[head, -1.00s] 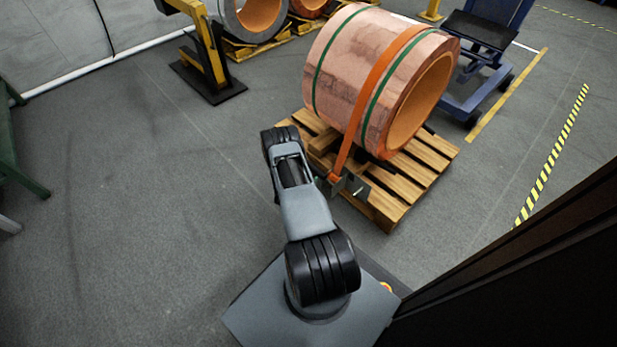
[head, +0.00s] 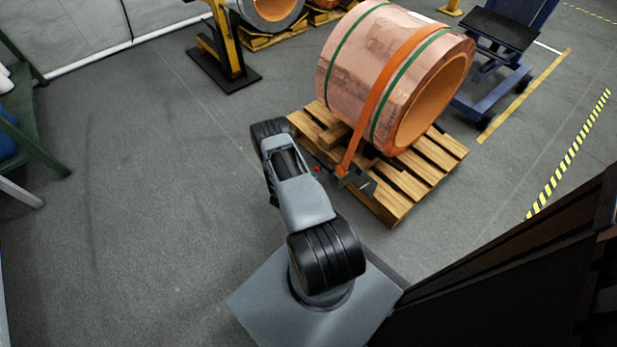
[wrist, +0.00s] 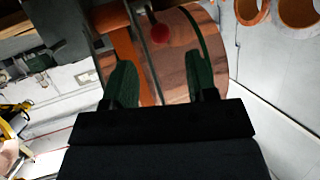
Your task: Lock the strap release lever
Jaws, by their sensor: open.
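The release lever shows in the head view as a thin dark rod with a small red knob (head: 317,169), beside the metal bracket (head: 357,183) at the lower end of the orange strap (head: 385,85). The strap runs over the copper foil roll (head: 345,65). In the wrist view the red knob (wrist: 159,33) lies between the lines of my two fingers and above their tips, with the roll behind it. My gripper (wrist: 162,78) is open, with nothing seen between its fingers. I cannot tell its distance from the knob. In the head view my arm hides the gripper.
The roll rests on a wooden pallet (head: 400,205) close to my arm. A blue wheeled stand (head: 490,85) is behind it at right. A yellow post on a black base (head: 222,75) stands upper left, a green-legged table (head: 42,150) at far left. The left floor is clear.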

